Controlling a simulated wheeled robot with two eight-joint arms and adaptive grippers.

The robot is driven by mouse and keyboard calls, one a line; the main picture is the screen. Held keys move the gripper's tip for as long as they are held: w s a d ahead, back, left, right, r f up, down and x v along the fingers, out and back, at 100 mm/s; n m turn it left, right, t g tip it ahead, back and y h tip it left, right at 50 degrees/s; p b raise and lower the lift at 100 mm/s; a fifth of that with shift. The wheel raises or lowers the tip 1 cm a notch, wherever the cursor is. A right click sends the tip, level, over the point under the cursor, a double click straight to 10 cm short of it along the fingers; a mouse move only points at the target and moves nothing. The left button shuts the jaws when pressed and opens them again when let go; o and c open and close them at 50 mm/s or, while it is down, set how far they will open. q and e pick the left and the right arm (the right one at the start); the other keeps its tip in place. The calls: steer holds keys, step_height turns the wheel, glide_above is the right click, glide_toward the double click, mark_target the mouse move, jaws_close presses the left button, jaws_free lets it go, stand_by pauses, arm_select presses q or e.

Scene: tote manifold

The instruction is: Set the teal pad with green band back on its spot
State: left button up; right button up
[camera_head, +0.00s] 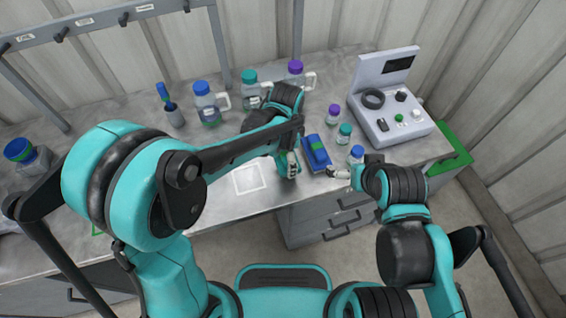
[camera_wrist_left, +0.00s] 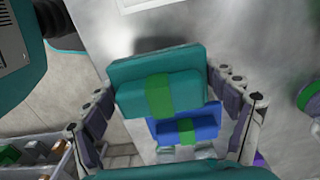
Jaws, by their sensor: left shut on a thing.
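The teal pad with a green band (camera_wrist_left: 128,72) is in the left wrist view, between the fingers of my left gripper (camera_wrist_left: 165,88), which is shut on it. In the head view my left gripper (camera_head: 292,165) is over the bench near its front edge, and my arm hides most of the pad. A white square outline (camera_head: 250,179) lies on the bench to its left. A blue pad with a green band (camera_head: 316,152) sits just to its right; it also shows below the teal pad in the left wrist view (camera_wrist_left: 205,122).
Small capped vials (camera_head: 344,133) stand right of the blue pad, with a grey instrument (camera_head: 398,100) behind. Bottles with blue (camera_head: 207,105), teal and purple caps line the back. Bare bench surrounds the white outline. Drawers (camera_head: 345,220) lie below the front edge.

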arm_select(q)
steer(key=shift+w+a+f, duration=0.2)
steer(key=shift+w+f, duration=0.1)
steer(key=shift+w, duration=0.15)
steer(key=shift+w+a+f, duration=0.15)
steer(key=shift+w+f, duration=0.1)
steer(key=shift+w, duration=0.15)
steer(key=shift+w+f, duration=0.1)
steer(key=shift+f, duration=0.1)
step_height(320, 180, down, 4)
steer(key=shift+r+b, duration=0.1)
steer(key=shift+b, duration=0.9)
steer(key=shift+r, duration=0.1)
steer(key=shift+f, duration=0.25)
steer(key=o, duration=1)
steer(key=shift+r, duration=0.1)
